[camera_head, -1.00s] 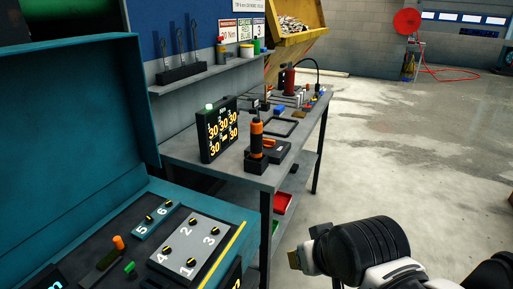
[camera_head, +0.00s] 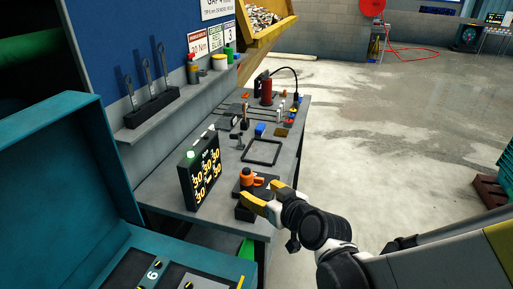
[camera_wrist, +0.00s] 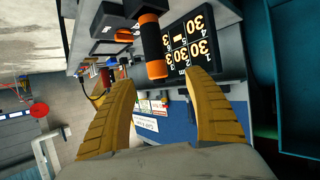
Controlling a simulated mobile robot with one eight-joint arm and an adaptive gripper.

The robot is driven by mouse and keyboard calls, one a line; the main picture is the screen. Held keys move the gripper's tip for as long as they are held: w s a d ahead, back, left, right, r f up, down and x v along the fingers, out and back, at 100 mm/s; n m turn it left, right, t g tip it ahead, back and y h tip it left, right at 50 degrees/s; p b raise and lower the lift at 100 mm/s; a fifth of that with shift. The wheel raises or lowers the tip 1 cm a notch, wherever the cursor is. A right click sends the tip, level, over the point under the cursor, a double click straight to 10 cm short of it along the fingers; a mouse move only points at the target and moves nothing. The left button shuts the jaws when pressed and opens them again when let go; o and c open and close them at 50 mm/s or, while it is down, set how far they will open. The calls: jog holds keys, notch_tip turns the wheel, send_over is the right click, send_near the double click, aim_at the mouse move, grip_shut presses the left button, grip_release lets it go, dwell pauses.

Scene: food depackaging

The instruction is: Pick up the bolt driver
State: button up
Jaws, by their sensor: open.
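The bolt driver (camera_head: 247,178), orange and black, stands upright near the front end of the workbench. In the head view a yellow finger of my gripper (camera_head: 261,193) covers its lower part. In the wrist view the bolt driver (camera_wrist: 155,42) shows its black grip and orange bands, appearing between the two yellow fingers (camera_wrist: 160,84) and slightly beyond their tips. My gripper is open, with nothing between its fingers. I cannot tell whether a finger touches the driver.
A display with yellow numbers (camera_head: 201,172) stands close left of the driver. A black frame (camera_head: 262,152) lies behind it on the workbench (camera_head: 163,190). A teal case (camera_head: 55,165) is at front left.

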aim_at(250, 180)
jog(key=b+x, duration=0.1)
jog(key=x, duration=0.4)
jog(key=shift+w, duration=0.2)
jog(key=x, duration=0.1)
jog(key=b+x, duration=0.1)
jog(key=x, duration=0.3)
jog(key=shift+w+d+r+b, duration=0.15)
jog(key=shift+w+b, duration=0.2)
jog(key=shift+w, duration=0.05)
jog(key=shift+r, duration=0.1)
grip_shut()
